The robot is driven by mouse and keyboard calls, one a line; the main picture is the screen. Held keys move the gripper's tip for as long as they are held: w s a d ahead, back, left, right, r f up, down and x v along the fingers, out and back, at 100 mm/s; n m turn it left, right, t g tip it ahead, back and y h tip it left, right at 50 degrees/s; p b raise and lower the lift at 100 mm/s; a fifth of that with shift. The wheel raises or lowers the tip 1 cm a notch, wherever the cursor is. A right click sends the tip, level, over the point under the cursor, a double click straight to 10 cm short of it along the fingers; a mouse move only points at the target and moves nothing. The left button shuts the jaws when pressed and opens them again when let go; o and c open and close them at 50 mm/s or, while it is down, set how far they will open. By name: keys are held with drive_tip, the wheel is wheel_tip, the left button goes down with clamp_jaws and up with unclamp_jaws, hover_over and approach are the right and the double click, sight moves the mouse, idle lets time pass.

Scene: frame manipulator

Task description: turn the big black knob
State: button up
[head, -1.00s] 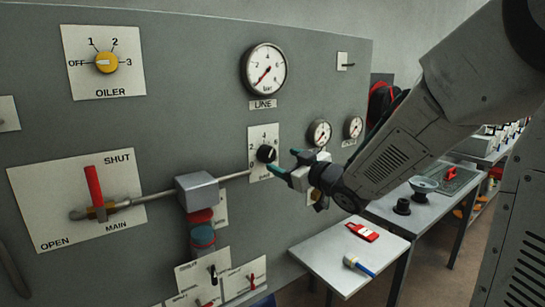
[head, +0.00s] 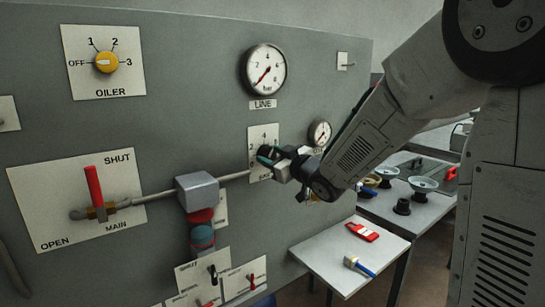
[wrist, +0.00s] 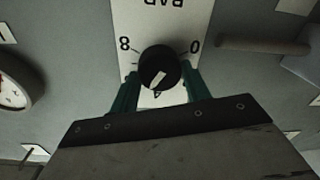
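The big black knob (wrist: 160,66) sits on a white scale plate (wrist: 135,28), which appears upside down in the wrist view with 8 at left and 0 at right. The knob's white mark points down in that view, near the 4. My gripper (wrist: 160,78) has its two green fingers on either side of the knob, with narrow gaps seeming to show; contact is hard to judge. In the head view my gripper (head: 272,158) is at the knob (head: 264,151), partly covering it and its plate (head: 256,135).
A LINE gauge (head: 264,70) is above the knob and a smaller gauge (head: 319,133) to its right. A grey box (head: 197,192) on a rod and a red-handled lever (head: 94,188) are to the left. A table (head: 325,262) stands below.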

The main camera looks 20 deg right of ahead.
drive_tip(key=shift+n, duration=0.4)
drive_tip(key=n, duration=0.2)
drive_tip(key=shift+n, duration=0.4)
drive_tip(key=n, duration=0.3)
drive_tip(key=shift+a+n, duration=0.1)
drive_tip(key=shift+n, duration=0.2)
drive_tip(key=n, duration=0.4)
drive_tip(key=shift+s+f+h, duration=0.1)
drive_tip(key=shift+h, duration=0.3)
drive_tip(key=n, duration=0.3)
drive_tip(key=shift+a+n, duration=0.1)
drive_tip(key=shift+n, duration=0.3)
drive_tip(key=n, duration=0.6)
drive_tip(key=shift+f+n+h, duration=0.15)
drive_tip(key=shift+n+h, duration=0.25)
drive_tip(key=n, duration=0.3)
drive_tip(key=shift+n, duration=0.3)
drive_tip(key=shift+f+n, duration=0.1)
drive_tip(key=shift+n, duration=1.5)
